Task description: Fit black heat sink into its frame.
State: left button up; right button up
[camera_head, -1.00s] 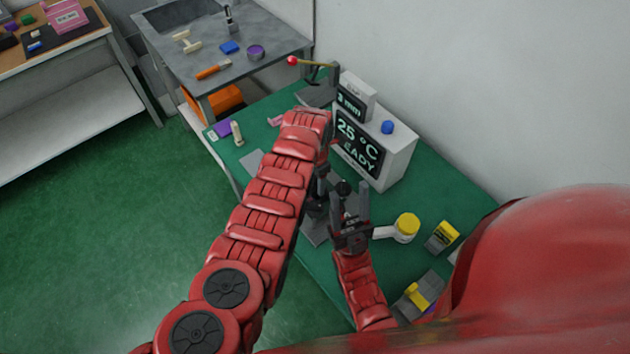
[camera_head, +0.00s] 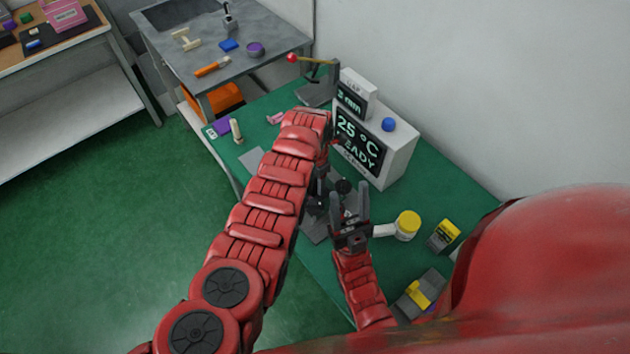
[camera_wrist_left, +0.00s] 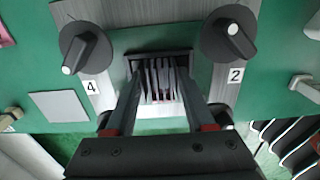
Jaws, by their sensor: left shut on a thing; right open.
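The black heat sink (camera_wrist_left: 160,85), with its upright fins, sits between the fingers of my left gripper (camera_wrist_left: 160,72) in the left wrist view. The gripper is shut on it. A dark edge (camera_wrist_left: 158,55) runs along the fins' far end; I cannot tell whether it belongs to the heat sink or to its frame. In the head view my left gripper (camera_head: 322,186) is mostly hidden by its own arm, and the heat sink cannot be made out. My right gripper (camera_head: 350,212) is open and empty, just right of the left one.
Black knobs marked 4 (camera_wrist_left: 85,48) and 2 (camera_wrist_left: 231,34) flank the heat sink. A display box (camera_head: 385,150) stands behind on the green table (camera_head: 450,190). A yellow-lidded jar (camera_head: 407,225) and a yellow-black box (camera_head: 443,236) stand right of my right gripper.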

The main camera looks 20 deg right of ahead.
pick_arm(q)
jog(key=shift+f, duration=0.25)
jog(key=o, duration=1.3)
jog(key=shift+o, duration=0.2)
jog(key=shift+w+r+p, duration=0.1)
jog(key=shift+r+p, duration=0.4)
jog(key=shift+r, duration=0.1)
notch_tip(320, 180, up, 16)
jog(key=p, duration=1.2)
jog(key=shift+r, duration=0.15)
